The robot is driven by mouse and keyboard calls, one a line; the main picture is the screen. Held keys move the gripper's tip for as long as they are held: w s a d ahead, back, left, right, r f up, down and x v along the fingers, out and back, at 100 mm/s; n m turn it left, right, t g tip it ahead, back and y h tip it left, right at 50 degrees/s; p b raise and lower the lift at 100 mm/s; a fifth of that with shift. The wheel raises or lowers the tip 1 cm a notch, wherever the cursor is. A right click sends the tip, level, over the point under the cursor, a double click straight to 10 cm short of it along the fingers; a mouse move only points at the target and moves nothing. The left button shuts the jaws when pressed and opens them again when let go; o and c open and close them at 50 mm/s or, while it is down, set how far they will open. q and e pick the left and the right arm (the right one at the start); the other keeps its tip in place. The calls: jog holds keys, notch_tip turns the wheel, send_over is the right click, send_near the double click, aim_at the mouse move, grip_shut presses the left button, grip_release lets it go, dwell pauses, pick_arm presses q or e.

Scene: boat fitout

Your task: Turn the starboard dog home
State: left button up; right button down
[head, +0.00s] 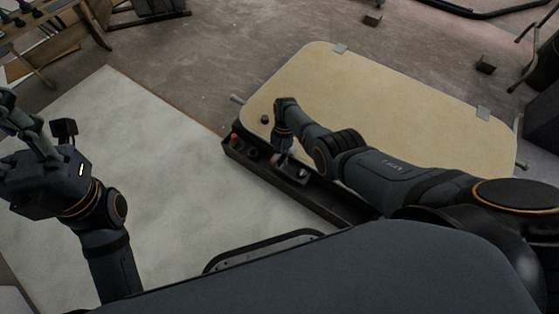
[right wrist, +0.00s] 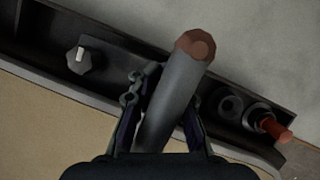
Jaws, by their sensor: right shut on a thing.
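The tan hatch panel (head: 370,95) lies flat, with a grey bar at its left edge (head: 237,99) and another at its right edge (head: 521,166). The frames do not label either as the starboard dog. My right gripper (head: 283,160) is down at the long black tray beside the panel's near edge. In the right wrist view, its fingers (right wrist: 162,125) are shut on a grey round handle (right wrist: 172,100) with a reddish-brown end. The handle's lower part is hidden by the gripper. My left gripper (head: 28,135) is raised at the far left, empty, its fingers apart.
The black tray (head: 345,207) also carries a knob with a pale mark (right wrist: 85,57), a dark ring (right wrist: 230,104) and a red-ended piece (right wrist: 272,127). A small dark knob (head: 264,119) stands on the panel. The pale board (head: 110,170) at left is clear.

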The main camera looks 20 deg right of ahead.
jog(key=shift+d, duration=0.1)
dwell(0.4)
jog(key=c, duration=1.2)
grip_release()
jog(key=v, duration=1.2)
jog(key=shift+f, duration=0.1)
